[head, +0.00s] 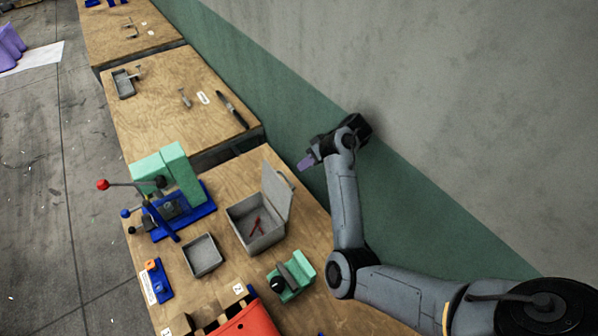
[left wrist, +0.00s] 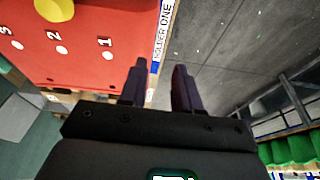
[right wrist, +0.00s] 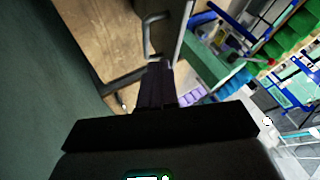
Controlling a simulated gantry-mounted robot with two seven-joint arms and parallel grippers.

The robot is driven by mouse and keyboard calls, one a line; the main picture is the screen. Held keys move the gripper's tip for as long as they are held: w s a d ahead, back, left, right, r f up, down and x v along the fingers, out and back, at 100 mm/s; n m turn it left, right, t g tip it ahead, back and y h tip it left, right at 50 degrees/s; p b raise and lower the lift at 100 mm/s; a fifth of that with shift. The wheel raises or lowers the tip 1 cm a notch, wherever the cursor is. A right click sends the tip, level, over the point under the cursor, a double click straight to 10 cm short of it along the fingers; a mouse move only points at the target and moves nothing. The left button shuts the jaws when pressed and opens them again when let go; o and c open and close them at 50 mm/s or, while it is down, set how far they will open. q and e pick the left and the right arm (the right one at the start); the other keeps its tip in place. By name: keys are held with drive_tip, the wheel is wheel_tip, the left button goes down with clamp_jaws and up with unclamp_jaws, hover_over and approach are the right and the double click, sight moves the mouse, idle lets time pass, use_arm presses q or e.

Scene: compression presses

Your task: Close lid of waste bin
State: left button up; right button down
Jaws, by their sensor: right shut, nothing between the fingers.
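The waste bin (head: 246,234) is a grey open box on the near wooden table in the head view, with red scraps inside. Its grey lid (head: 276,192) stands up, tilted back on the wall side. My right gripper (head: 306,162) is shut and empty, above and behind the lid near the wall, apart from it in the picture. Its closed fingers also show in the right wrist view (right wrist: 157,84), below a bent metal bar whose identity I cannot tell. My left gripper (left wrist: 161,85) is open and empty beside a red panel, and is outside the head view.
A green and blue press (head: 175,180) stands left of the bin, with a grey tray (head: 201,255) and a green clamp fixture (head: 292,277) in front. A red numbered panel (left wrist: 85,40) is near my left gripper. The green and grey wall (head: 400,120) bounds the right side.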

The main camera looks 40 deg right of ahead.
sight(281, 189)
drive_tip(key=x, duration=0.9)
drive_tip(key=shift+f, duration=0.1)
